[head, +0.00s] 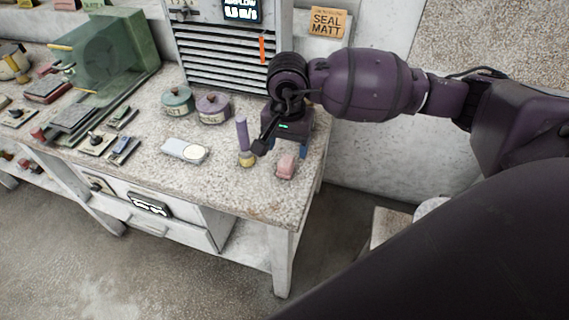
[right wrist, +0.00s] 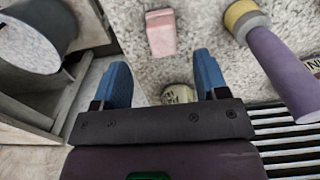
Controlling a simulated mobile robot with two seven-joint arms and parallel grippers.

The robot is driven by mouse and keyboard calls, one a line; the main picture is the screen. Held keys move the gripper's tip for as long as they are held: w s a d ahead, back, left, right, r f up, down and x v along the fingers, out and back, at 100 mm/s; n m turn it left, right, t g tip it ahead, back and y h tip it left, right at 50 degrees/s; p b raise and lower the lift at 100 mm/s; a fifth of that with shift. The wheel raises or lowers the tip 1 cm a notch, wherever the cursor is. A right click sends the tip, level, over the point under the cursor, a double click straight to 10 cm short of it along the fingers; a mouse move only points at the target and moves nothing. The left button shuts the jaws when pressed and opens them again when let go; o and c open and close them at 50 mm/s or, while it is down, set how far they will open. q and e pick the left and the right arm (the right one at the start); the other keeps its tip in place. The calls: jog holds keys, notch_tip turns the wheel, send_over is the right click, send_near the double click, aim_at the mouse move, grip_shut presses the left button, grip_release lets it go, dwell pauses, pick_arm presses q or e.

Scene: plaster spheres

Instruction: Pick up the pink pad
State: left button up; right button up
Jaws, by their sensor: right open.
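The pink pad (head: 287,167) is a small block on the speckled bench top, near its right front corner. It also shows in the right wrist view (right wrist: 161,32), at the top, beyond the fingertips and roughly in line with the gap between them. My right gripper (head: 288,148) is just behind the pad in the head view, pointing down at the bench. Its two blue fingers are spread apart in the right wrist view (right wrist: 161,65), and they do not hold the pad. My left gripper is not in view.
A purple-handled tool with a yellow end (head: 243,145) stands left of the gripper. A small round labelled item (right wrist: 180,94) sits between the fingers in the wrist view. A pale oblong (head: 185,151) and two lidded jars (head: 213,107) are further left. The bench's right edge is close.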

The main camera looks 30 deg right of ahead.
aim_at(286, 160)
jog(key=shift+w+a+f, duration=0.1)
jog(key=shift+f, duration=3.2)
jog(key=c, duration=1)
notch_tip(286, 160, up, 20)
jog(key=shift+r+p, duration=0.1)
jog(key=shift+p, duration=0.5)
jog(key=o, duration=0.3)
jog(key=c, duration=0.4)
